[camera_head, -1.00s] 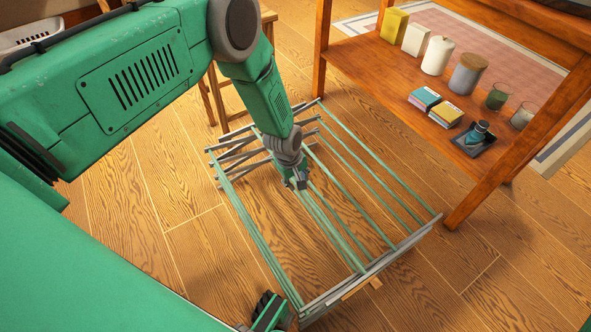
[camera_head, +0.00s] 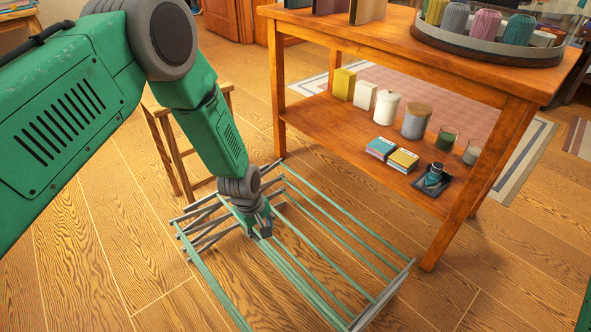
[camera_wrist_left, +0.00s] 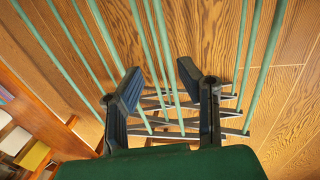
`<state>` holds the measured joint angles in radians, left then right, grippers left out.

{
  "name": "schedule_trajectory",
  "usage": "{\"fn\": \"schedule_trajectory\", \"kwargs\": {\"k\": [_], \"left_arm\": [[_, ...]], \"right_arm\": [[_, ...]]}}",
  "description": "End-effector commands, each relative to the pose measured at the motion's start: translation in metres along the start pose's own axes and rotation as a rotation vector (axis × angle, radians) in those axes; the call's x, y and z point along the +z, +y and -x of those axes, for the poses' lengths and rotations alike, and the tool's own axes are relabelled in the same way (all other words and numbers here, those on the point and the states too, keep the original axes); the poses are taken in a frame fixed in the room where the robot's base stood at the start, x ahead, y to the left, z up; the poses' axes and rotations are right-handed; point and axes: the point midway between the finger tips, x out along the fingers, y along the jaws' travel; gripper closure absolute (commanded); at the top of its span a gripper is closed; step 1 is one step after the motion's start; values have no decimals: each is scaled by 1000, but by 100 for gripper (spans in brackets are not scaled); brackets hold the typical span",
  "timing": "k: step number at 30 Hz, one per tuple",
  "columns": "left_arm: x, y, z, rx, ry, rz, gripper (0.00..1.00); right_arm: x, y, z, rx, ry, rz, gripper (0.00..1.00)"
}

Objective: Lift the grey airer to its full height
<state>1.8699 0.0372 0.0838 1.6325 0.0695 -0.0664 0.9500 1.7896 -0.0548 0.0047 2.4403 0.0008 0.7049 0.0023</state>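The grey airer (camera_head: 375,305) sits low over the wood floor, with long pale green rods and grey crossed slats at its far left end. Its near end is cut off by the bottom of the head view. My left gripper (camera_head: 262,230) points down at the rods close to the slatted end. In the left wrist view its two dark fingers (camera_wrist_left: 160,72) stand apart, with thin rods running between them in the picture. I cannot tell whether they touch a rod. The crossed slats (camera_wrist_left: 180,125) show beyond the fingers. My right gripper is not in view.
A wooden table (camera_head: 277,85) stands right of the airer, its leg close to the airer's corner. Its lower shelf (camera_head: 320,110) holds jars and boxes; a tray (camera_head: 490,52) is on top. A wooden stool (camera_head: 170,150) stands behind the slatted end. Floor is clear at the lower left.

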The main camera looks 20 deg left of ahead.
Motion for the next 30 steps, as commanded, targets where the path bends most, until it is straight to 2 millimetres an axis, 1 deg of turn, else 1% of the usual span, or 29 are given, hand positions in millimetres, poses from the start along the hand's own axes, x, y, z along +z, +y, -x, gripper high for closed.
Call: {"fn": "schedule_trajectory", "kwargs": {"k": [2,4,5,7,8,9,11,12,15,18,20,21,24,25,27,30], "left_arm": [[0,0,0,0,0,-1,68],[3,-6,-2,-5,0,-19,68],[6,-12,-3,-9,0,-37,68],[17,-34,-8,-27,0,-111,68],[24,-48,-10,-36,0,-157,68],[34,-69,-11,-50,0,-230,68],[51,-104,-11,-71,-3,-355,68],[62,-126,-9,-83,-5,-439,68],[83,-174,1,-107,-13,-629,68],[102,-213,16,-126,-28,-786,68],[111,-233,26,-135,-37,-874,68],[117,-245,33,-140,-44,-930,68],[132,-275,54,-152,-64,-1064,68],[136,-283,60,-155,-70,-1103,68],[132,-273,77,-148,-60,-1096,68],[132,-269,96,-149,-60,-1094,68]], "right_arm": [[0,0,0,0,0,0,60],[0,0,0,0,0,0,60],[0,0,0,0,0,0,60],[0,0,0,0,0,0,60],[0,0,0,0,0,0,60],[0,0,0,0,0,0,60],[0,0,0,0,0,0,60],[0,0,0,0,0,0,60],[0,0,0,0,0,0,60],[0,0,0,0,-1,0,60],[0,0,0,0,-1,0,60],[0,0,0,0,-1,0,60],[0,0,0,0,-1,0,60],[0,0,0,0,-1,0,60],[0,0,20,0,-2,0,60],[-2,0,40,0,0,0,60]]}}
